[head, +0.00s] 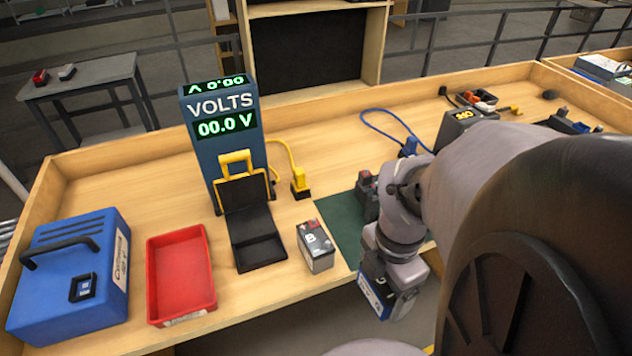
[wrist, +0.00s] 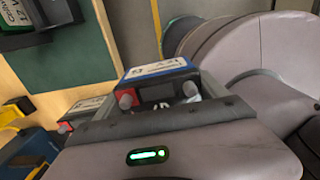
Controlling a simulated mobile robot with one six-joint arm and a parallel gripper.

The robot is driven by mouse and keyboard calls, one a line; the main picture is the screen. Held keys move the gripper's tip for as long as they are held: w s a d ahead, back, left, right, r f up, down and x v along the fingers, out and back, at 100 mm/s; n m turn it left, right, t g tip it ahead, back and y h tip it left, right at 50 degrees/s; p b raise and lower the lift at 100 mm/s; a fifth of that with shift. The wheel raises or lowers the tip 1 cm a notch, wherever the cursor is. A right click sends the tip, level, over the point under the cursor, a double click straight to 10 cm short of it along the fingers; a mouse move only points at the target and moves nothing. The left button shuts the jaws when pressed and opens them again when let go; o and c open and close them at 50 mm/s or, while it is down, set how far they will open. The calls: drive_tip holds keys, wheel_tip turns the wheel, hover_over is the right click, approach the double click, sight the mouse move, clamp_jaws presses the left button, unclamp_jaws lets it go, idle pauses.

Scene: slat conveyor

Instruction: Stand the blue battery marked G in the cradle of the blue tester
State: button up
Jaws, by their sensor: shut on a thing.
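The blue tester (head: 200,165) stands on the bench, its display reading 00.0 V. Its black cradle (head: 258,250) sits at its front and is empty, with a yellow handle (head: 236,158) raised above it. My gripper (head: 398,275) is shut on a blue battery (head: 372,296) with a white label, held out over the bench's front edge, right of the cradle. In the wrist view the blue battery (wrist: 158,68) sits between the fingers, with a red terminal cover showing. Its letter cannot be read.
A grey battery marked B (head: 316,246) stands just right of the cradle. A red tray (head: 182,272) and a blue case (head: 70,275) lie to the left. A green mat (head: 340,222) and dark batteries lie behind my gripper. A yellow plug (head: 300,186) stands behind the grey battery.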

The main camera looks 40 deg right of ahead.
sight(383, 284)
drive_tip(key=shift+s+a+r, duration=0.1)
drive_tip(key=shift+s+r, duration=0.25)
drive_tip(key=shift+r, duration=0.05)
drive_tip(key=shift+r+p, duration=1.25)
drive_tip(key=shift+p, duration=0.2)
